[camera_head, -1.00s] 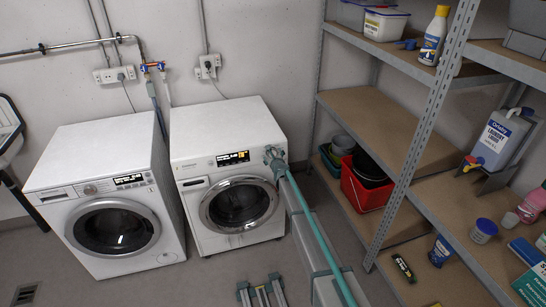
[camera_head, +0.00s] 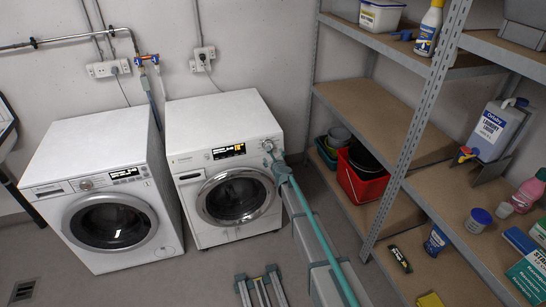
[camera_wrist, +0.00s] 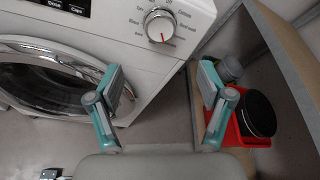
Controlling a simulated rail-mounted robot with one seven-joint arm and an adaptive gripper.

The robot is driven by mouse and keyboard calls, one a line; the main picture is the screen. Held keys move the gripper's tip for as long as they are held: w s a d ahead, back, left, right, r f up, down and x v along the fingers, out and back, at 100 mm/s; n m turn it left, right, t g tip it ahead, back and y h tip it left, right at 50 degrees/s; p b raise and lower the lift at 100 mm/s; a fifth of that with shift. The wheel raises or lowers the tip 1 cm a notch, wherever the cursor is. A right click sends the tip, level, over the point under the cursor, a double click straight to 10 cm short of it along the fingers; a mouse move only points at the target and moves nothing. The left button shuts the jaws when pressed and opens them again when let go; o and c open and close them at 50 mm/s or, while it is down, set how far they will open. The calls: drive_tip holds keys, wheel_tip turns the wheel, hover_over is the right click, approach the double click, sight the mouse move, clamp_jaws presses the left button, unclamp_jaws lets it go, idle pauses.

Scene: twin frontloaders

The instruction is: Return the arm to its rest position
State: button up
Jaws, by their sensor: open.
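My gripper (camera_wrist: 162,88) is open and empty in the wrist view, with its two teal and grey fingers spread apart. It points toward the front of the right washing machine (camera_wrist: 110,35), below the machine's round dial (camera_wrist: 160,26). The dial is not between the fingers. In the head view my arm reaches up from the bottom right to the right washing machine's (camera_head: 222,120) right front edge. My gripper (camera_head: 272,156) is there, just below the dial (camera_head: 267,145). Exact contact is too small to tell. The machine's door is shut and its display is lit.
The left washing machine (camera_head: 90,150) stands beside it, door shut. A metal shelf rack (camera_head: 418,127) stands close on the right of my arm, with a red bucket (camera_head: 362,184), a laundry liquid jug (camera_head: 493,130) and several other items. A grey and teal rack-like object (camera_head: 262,290) is on the floor.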

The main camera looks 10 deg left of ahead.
idle(0.3)
drive_tip(key=s+a+f+n+g+y, duration=0.2)
drive_tip(key=s+a+n+g+y, duration=0.15)
drive_tip(key=s+n, duration=0.55)
drive_tip(key=s+d+f+n+g+h+b, duration=0.1)
drive_tip(key=s+d+f+n+g, duration=0.2)
drive_tip(key=s+f+n, duration=0.6)
drive_tip(key=s+d+f+n+g, duration=0.35)
drive_tip(key=s+f, duration=0.35)
drive_tip(key=s, duration=0.6)
drive_tip(key=s+d+f+n+g+h+b, duration=0.1)
drive_tip(key=s+d+f+n+g+h, duration=0.1)
drive_tip(key=s+d, duration=0.6)
drive_tip(key=s+d+f+n+g+h+b, duration=0.1)
drive_tip(key=s+d+f+g, duration=0.4)
drive_tip(key=s, duration=1.8)
drive_tip(key=s+d+f+n+g+h+b, duration=0.1)
drive_tip(key=s+d+f+n+g+h, duration=0.1)
drive_tip(key=s+d, duration=1)
drive_tip(key=s+f+g+h, duration=0.1)
drive_tip(key=s+h, duration=0.1)
drive_tip(key=s, duration=0.2)
drive_tip(key=shift+s+d+f+n+g, duration=0.25)
drive_tip(key=shift+n+g, duration=0.05)
drive_tip(key=shift+n, duration=0.05)
